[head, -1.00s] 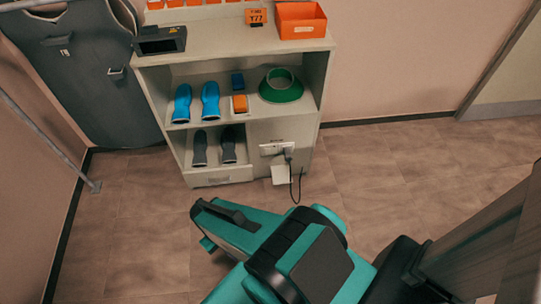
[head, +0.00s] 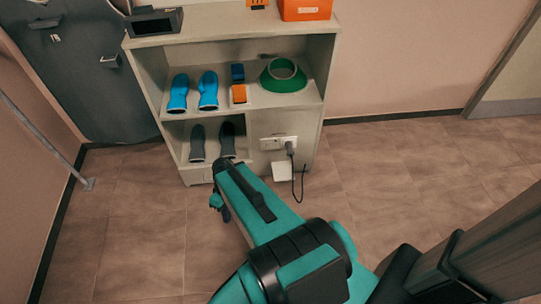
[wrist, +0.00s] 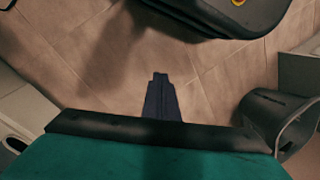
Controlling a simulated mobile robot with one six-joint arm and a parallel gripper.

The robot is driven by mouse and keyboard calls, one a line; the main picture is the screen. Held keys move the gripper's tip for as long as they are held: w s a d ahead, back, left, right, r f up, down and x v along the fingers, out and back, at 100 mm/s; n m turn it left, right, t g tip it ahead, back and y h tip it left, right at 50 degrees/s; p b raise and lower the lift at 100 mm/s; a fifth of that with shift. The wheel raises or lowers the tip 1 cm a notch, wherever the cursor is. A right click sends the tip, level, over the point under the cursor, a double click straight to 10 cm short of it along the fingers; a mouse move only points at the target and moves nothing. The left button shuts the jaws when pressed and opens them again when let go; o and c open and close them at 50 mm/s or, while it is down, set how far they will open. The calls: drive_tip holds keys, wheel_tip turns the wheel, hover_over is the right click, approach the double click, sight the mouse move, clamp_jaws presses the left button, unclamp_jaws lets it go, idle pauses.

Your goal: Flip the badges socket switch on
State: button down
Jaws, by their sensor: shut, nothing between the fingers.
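A white double socket plate (head: 278,143) is on the lower right front panel of the cream shelf unit in the head view. A dark plug (head: 290,149) sits in its right side, with a black cable hanging down. The switch positions and any badges label are too small to read. My teal arm reaches toward the unit, its end in front of and left of the socket, apart from it. My gripper's fingers (wrist: 161,80) show in the wrist view, shut and empty, above the floor. The socket is not visible in the wrist view.
A white box (head: 283,171) is below the socket. Floor to the right is clear.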

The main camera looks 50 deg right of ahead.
sight(268, 146)
drive_tip(key=w+d+n+t+b, duration=0.25)
drive_tip(key=d+b, duration=0.25)
drive_tip(key=d, duration=0.4)
drive_tip(key=w+d+n+t+b, duration=0.1)
drive_tip(key=w+d+t+b, duration=0.25)
drive_tip(key=d+b, duration=0.45)
drive_tip(key=s+d+r+n+t+h+b, duration=0.1)
drive_tip(key=d+r+b, duration=0.1)
drive_tip(key=d, duration=0.7)
drive_tip(key=s+d+r+n+t+h+b, duration=0.1)
drive_tip(key=s+d+r+n+h+b, duration=0.1)
drive_tip(key=d, duration=0.8)
drive_tip(key=shift+r+t+b, duration=0.3)
drive_tip(key=shift+r+b, duration=0.45)
drive_tip(key=shift+b, duration=0.15)
drive_tip(key=shift+s+d, duration=0.1)
drive_tip(key=w+d+f+b, duration=0.2)
drive_tip(key=w+f+b, duration=0.2)
drive_tip(key=w+f, duration=0.4)
drive_tip(key=shift+w+d+f+b, duration=0.3)
drive_tip(key=shift+w+f, duration=0.1)
